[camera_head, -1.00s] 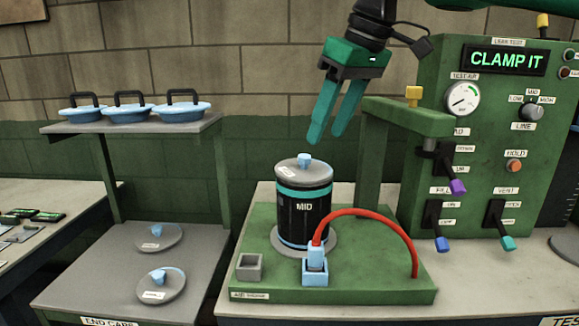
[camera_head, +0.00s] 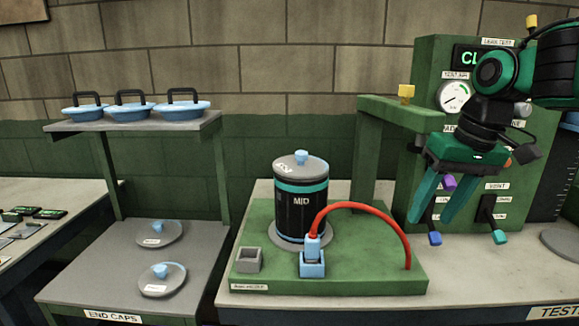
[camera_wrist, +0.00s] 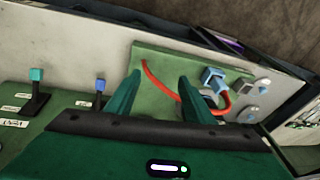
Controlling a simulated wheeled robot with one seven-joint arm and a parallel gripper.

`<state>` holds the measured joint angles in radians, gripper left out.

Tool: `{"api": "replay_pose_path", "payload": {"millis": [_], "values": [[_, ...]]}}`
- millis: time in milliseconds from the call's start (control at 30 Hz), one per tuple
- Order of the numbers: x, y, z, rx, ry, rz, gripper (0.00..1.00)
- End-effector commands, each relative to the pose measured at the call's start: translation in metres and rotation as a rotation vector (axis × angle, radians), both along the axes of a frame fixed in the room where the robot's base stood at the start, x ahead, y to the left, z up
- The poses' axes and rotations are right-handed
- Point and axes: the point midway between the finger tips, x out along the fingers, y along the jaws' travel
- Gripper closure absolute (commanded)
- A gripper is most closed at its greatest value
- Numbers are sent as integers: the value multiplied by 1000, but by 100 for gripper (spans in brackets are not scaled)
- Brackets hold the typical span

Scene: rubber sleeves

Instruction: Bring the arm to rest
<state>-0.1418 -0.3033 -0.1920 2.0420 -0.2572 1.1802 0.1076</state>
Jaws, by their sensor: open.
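My gripper (camera_head: 440,202) hangs in front of the green test panel (camera_head: 425,70) at the right of the head view. Its two teal fingers point down, spread apart, with nothing between them. In the wrist view my gripper (camera_wrist: 156,90) is also open, above the bench. My arm reaches in from the right edge and hides part of the panel's display, gauge and switches. The black MID canister (camera_head: 301,215), with a grey cap and blue knob, stands upright on the green fixture base (camera_head: 370,275), well left of my gripper.
A red hose (camera_head: 385,222) arches from a blue connector (camera_head: 312,262) across the base. A green clamp arm with a yellow knob (camera_head: 406,93) stands beside my gripper. Lever switches (camera_head: 498,236) stick out of the panel.

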Motion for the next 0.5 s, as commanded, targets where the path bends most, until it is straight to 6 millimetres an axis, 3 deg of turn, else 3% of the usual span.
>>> {"api": "replay_pose_path", "payload": {"millis": [33, 200, 400, 500], "values": [[-19, -24, -20, -1, 29, -86, 52], [-87, -84, -84, -19, 116, -336, 52], [-165, -122, -141, -49, 205, -554, 52], [-189, -130, -156, -59, 231, -612, 52]]}}
